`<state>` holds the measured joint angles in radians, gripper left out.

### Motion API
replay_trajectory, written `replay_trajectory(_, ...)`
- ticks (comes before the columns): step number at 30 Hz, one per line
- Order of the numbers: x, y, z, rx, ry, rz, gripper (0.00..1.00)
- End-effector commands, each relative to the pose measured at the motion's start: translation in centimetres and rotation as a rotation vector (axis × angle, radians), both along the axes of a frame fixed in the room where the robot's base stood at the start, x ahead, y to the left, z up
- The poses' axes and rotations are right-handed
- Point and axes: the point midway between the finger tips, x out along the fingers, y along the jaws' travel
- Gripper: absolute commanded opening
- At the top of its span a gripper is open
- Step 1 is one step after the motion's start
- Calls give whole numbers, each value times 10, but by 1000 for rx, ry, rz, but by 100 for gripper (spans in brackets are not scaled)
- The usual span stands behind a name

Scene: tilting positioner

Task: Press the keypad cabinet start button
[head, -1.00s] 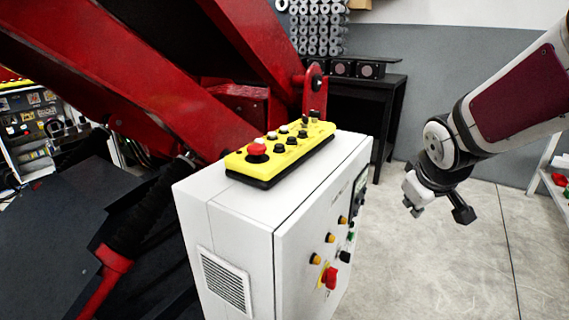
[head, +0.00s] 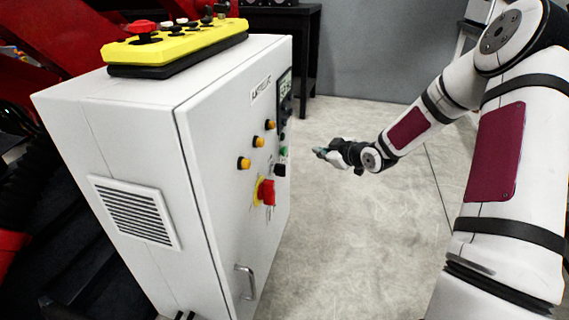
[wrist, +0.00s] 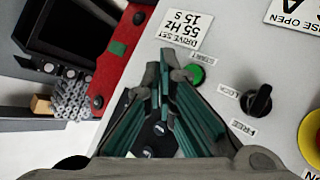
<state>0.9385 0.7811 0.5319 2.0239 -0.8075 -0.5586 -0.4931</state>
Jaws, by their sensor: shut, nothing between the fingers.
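The white keypad cabinet (head: 228,160) stands left of my arm in the head view, its front panel facing right. The green start button (head: 283,151) is small on that panel; in the wrist view the green button (wrist: 196,76), under a START label, sits just right of my fingertips. My gripper (head: 319,153) is shut and empty, pointing at the panel from the right. In the head view a gap shows between it and the cabinet. In the wrist view its teal-lined fingers (wrist: 165,60) hide part of the panel; whether they touch it cannot be told.
A black selector knob (wrist: 261,100) is right of the green button. A red emergency stop (head: 267,191) on yellow and orange lamps (head: 257,141) are also on the panel. A yellow control box (head: 175,45) lies on top. Floor right of the cabinet is clear.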

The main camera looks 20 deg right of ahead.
Motion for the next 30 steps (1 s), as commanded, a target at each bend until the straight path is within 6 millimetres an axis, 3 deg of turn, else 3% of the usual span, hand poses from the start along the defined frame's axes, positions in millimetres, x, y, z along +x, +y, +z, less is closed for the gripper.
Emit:
replay_trajectory(1,2,-6,-19,20,-32,-1,0)
replay_trajectory(7,8,-18,-40,57,-133,5,0)
replay_trajectory(22,9,-20,-42,65,-162,5,0)
replay_trajectory(30,21,-4,-43,65,-162,8,0)
